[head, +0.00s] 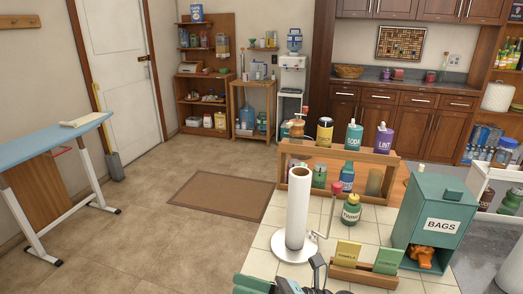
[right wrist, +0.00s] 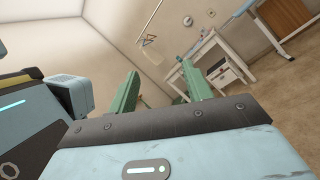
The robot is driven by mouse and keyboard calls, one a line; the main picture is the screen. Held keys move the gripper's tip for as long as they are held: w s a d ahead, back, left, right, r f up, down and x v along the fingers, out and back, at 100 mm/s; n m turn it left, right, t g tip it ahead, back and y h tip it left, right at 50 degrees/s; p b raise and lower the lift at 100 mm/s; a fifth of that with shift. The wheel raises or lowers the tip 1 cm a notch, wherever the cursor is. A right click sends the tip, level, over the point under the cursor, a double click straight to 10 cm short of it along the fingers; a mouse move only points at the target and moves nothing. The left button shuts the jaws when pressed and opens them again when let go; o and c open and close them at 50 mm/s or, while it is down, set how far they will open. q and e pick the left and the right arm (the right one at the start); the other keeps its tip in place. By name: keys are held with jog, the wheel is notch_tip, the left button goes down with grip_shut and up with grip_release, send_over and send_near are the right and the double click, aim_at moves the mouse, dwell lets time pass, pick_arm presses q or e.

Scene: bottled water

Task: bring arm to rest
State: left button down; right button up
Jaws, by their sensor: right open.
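My right gripper (head: 290,284) shows only in part at the bottom edge of the head view, in front of the tiled counter; its green and dark grey parts are cut off by the frame. In the right wrist view, the two green fingers of my right gripper (right wrist: 160,70) stand wide apart with nothing between them. Beyond them are the floor, a wall and a small white table (right wrist: 205,72), tilted in the picture. My left gripper does not show in either view.
The tiled counter (head: 262,262) holds a paper towel roll (head: 298,208), a wooden card holder (head: 362,276), a green BAGS box (head: 434,222) and a wooden rack (head: 340,154) with bottles. An ironing board (head: 50,146) stands at left. Floor around the brown mat (head: 222,194) is clear.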

jog(key=s+d+f+m+t+h+p, duration=0.15)
jog(key=d+f+m+t+h, duration=0.3)
jog(key=m, duration=0.55)
jog(key=s+d+f+m+t+h, duration=0.2)
jog(key=d+f+m+t+h, duration=0.25)
jog(key=m, duration=0.55)
jog(key=s+d+f+m+t+h+p, duration=0.1)
jog(key=d+f+m+t+h, duration=0.35)
jog(key=m, duration=0.55)
pick_arm(q)
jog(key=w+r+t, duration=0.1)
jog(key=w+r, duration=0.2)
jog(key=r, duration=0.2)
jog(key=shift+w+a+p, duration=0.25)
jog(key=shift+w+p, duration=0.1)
jog(key=shift+p, duration=0.1)
pick_arm(e)
jog(key=s+d+f+m+g+h, duration=0.3)
jog(key=s+f+m, duration=0.3)
jog(key=s, duration=0.5)
jog(key=s+d+f+m+g+h, duration=0.3)
jog(key=s+d+f+m, duration=0.3)
jog(key=s+f, duration=0.3)
jog(key=shift+s+f+m+g, duration=0.2)
jog(key=shift+s+m+g, duration=0.4)
jog(key=shift+s, duration=0.3)
